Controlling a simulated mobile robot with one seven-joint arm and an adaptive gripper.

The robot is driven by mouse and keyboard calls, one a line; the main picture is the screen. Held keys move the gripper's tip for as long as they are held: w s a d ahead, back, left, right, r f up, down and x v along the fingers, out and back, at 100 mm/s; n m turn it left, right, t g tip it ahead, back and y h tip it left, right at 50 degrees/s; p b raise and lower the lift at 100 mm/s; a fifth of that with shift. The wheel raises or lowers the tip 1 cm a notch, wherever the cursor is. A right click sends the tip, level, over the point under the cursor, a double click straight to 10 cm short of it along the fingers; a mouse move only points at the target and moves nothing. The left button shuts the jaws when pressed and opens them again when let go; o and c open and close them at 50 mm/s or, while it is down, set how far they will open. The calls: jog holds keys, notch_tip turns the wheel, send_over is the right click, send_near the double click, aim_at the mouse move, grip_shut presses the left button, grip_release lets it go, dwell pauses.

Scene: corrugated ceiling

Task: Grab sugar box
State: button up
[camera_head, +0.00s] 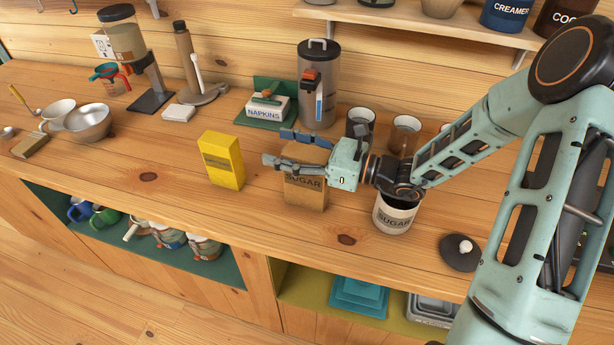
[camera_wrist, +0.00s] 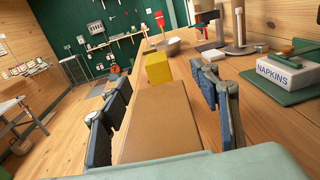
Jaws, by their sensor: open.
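The sugar box (camera_head: 304,190) is a tan-brown box with the word SUGAR on its front, standing upright on the wooden counter. My gripper (camera_head: 277,148) is open, pointing left, at the height of the box's top. Its arm comes in from the right. In the wrist view the sugar box (camera_wrist: 162,125) lies in the middle of the picture, between the two spread fingers of my gripper (camera_wrist: 165,110). I see room between each finger and the box's sides. In the head view the gripper hides part of the box's top.
A yellow box (camera_head: 221,160) stands left of the sugar box. A white SUGAR canister (camera_head: 396,216) stands to its right. Behind are a NAPKINS holder (camera_head: 266,108), a tall dispenser (camera_head: 318,88) and dark cups (camera_head: 360,122). The counter front (camera_head: 240,215) is clear.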

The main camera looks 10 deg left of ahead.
grip_shut()
dwell(0.3)
jog(key=shift+r, duration=0.1)
